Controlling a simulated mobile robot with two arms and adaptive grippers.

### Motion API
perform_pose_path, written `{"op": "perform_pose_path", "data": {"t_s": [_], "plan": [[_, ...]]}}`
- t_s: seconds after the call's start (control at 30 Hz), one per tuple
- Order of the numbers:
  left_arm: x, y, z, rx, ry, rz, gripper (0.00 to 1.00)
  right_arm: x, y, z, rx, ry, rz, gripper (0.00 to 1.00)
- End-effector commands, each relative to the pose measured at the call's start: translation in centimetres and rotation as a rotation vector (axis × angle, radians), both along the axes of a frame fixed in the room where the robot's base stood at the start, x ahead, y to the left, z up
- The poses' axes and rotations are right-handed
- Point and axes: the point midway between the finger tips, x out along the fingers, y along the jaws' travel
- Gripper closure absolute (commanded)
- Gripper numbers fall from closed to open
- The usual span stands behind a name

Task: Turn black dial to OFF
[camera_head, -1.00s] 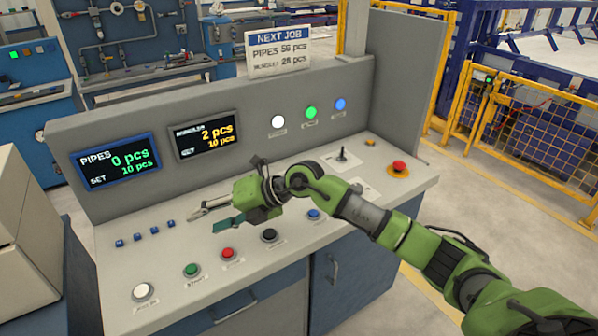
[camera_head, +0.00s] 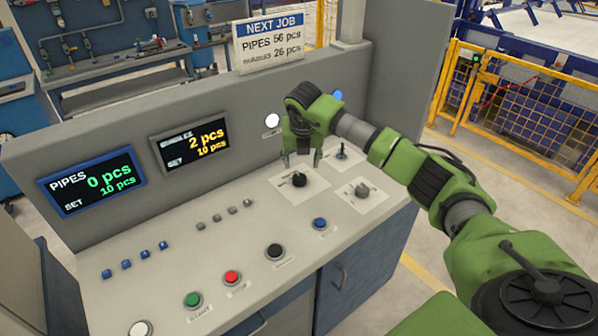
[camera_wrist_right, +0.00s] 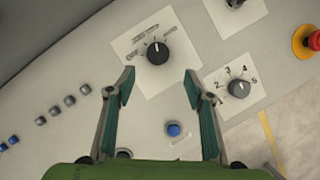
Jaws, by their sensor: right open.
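The black dial (camera_head: 299,180) sits on a white label plate on the console top, and its pointer and markings are too small to read. In the right wrist view the black dial (camera_wrist_right: 158,53) lies just beyond and between the fingertips. My right gripper (camera_head: 303,157) points down above the dial and is open, with nothing between its fingers. In the right wrist view its two teal-padded fingers (camera_wrist_right: 158,75) stand wide apart. My left gripper is not in view.
A grey numbered dial (camera_head: 362,190) sits to the right, and a small joystick (camera_head: 341,151) behind it. Blue (camera_head: 320,224), black (camera_head: 274,252) and red (camera_head: 232,278) buttons line the front. A red emergency button (camera_wrist_right: 314,40) shows in the right wrist view.

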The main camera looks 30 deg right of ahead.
Motion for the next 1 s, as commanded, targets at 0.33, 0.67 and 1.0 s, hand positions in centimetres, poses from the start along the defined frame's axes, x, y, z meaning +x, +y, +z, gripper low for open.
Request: {"op": "perform_pose_path", "data": {"t_s": [0.33,0.67,1.0], "plan": [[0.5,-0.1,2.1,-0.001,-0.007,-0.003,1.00,2.2,-1.2,-6.5,0.001,0.004,0.002,0.52],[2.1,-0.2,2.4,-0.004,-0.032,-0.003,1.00,3.1,-1.7,-8.7,0.001,-0.001,0.003,0.52],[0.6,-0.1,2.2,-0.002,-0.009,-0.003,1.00,3.2,-1.7,-8.7,0.001,-0.001,0.004,0.67]]}}
